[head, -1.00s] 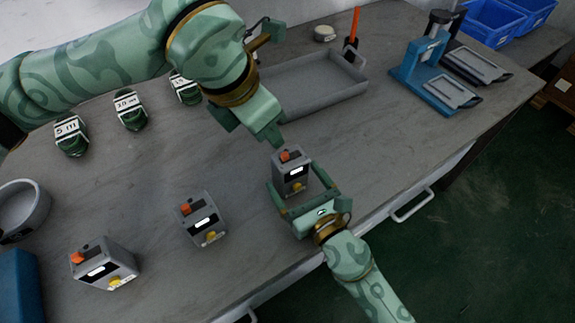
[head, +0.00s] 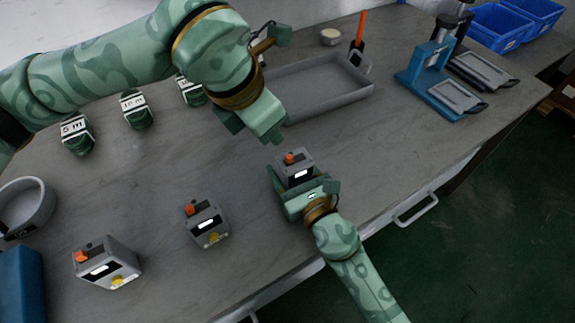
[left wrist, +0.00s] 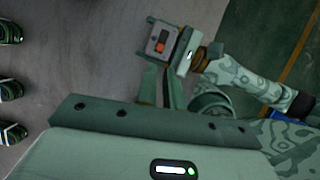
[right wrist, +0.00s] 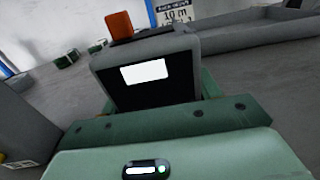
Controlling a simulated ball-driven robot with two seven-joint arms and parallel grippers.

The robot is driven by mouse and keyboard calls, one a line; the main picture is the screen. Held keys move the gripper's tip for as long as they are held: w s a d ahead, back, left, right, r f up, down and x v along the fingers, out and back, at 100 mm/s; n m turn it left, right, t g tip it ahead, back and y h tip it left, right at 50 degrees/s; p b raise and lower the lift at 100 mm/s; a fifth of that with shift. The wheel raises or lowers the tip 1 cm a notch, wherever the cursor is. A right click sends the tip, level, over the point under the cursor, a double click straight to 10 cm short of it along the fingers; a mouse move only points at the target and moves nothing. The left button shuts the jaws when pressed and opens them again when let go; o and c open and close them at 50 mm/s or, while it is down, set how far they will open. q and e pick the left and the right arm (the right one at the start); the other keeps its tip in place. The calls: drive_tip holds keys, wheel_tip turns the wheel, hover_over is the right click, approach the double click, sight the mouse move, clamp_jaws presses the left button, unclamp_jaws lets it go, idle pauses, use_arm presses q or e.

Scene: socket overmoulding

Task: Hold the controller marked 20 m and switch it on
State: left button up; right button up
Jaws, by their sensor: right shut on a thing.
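A grey controller (head: 294,168) with an orange switch (head: 289,158) on top stands upright in my right gripper (head: 304,190), whose fingers are around it. In the right wrist view the controller (right wrist: 145,75) shows a white label on a dark face, with no readable length mark. My left gripper (head: 266,130) is shut and empty, above and left of the held controller, apart from it. The left wrist view shows its fingers (left wrist: 164,85) together, with the controller (left wrist: 162,42) beyond. Two similar controllers, one in the middle (head: 206,222) and one at left (head: 107,263), stand on the table.
A grey tray (head: 325,100) lies behind the left gripper. Green marked pieces (head: 76,133) stand in a row at back left. A round grey bowl (head: 25,208) is at far left, a blue press (head: 428,65) at back right. Table around the controllers is clear.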

use_arm(q)
drive_tip(key=a+f+h, duration=0.2)
drive_tip(key=a+f, duration=0.1)
drive_tip(key=s+a+f+h, duration=0.1)
drive_tip(key=a+f+h, duration=0.1)
drive_tip(key=shift+a+t, duration=0.2)
drive_tip(key=shift+t, duration=0.1)
clamp_jaws()
drive_tip(key=s+a+h, duration=0.1)
drive_tip(key=s+a+t, duration=0.1)
drive_tip(key=a, duration=0.1)
drive_tip(key=s+a+m+t+h, duration=0.1)
drive_tip(key=s+a, duration=0.1)
drive_tip(key=shift+a+h, duration=0.2)
drive_tip(key=shift+h, duration=0.1)
drive_tip(key=shift+s+a+r+m+t+h, duration=0.25)
drive_tip(key=shift+s+m+t+h, duration=0.05)
drive_tip(key=shift+s, duration=0.05)
approach(286, 160)
wheel_tip(286, 160, down, 3)
drive_tip(key=d, duration=0.1)
drive_tip(key=w+d, duration=0.2)
drive_tip(key=d, duration=0.1)
drive_tip(key=shift+w+f, duration=0.15)
drive_tip(key=shift+f, duration=0.05)
drive_tip(key=shift+w+d, duration=0.2)
drive_tip(key=shift+d, duration=0.15)
drive_tip(key=shift+d, duration=0.1)
